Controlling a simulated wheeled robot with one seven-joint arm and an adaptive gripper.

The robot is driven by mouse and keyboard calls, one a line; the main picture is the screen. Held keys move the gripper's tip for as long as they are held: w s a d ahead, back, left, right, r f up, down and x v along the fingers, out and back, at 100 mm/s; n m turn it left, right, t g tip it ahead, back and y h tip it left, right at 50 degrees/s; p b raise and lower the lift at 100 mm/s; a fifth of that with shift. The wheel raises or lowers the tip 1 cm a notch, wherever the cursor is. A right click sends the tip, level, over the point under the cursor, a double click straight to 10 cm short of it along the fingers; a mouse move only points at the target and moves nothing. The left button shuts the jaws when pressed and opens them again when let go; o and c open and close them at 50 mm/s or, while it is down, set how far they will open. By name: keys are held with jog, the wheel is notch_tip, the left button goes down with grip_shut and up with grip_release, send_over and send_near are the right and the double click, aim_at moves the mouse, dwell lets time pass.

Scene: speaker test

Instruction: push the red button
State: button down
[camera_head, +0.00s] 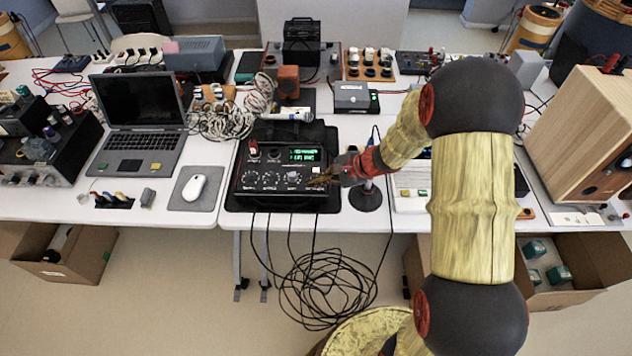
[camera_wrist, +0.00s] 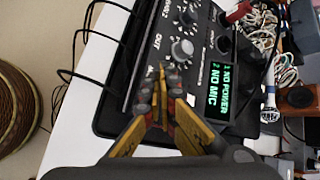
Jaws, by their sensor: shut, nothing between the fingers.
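A black audio device (camera_head: 262,163) with knobs and a lit green display (camera_head: 304,155) lies on a dark mat on the white table. In the wrist view the display (camera_wrist: 221,88) reads "NO POWER" and "NO MIC". My gripper (camera_head: 322,181) is over the device's right front part. In the wrist view my gripper (camera_wrist: 160,78) has its yellow fingers together and empty, pointing at the panel near a large grey knob (camera_wrist: 182,49). I cannot tell whether the fingertips touch the panel. A small red part (camera_wrist: 238,12) shows at the device's far edge; whether it is a button is unclear.
Black cables (camera_head: 325,285) hang from the device's front edge to the floor. A laptop (camera_head: 140,115) and a white mouse (camera_head: 194,187) are to the left. A stand with a round black base (camera_head: 366,198) is close right of my gripper. Coiled wires lie behind.

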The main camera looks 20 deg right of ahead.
jog(key=shift+r, duration=0.1)
jog(key=shift+r+p, duration=0.55)
jog(key=shift+r, duration=0.3)
jog(key=shift+r, duration=0.1)
notch_tip(320, 180, up, 6)
jog(key=p, duration=0.3)
jog(key=shift+p, duration=0.4)
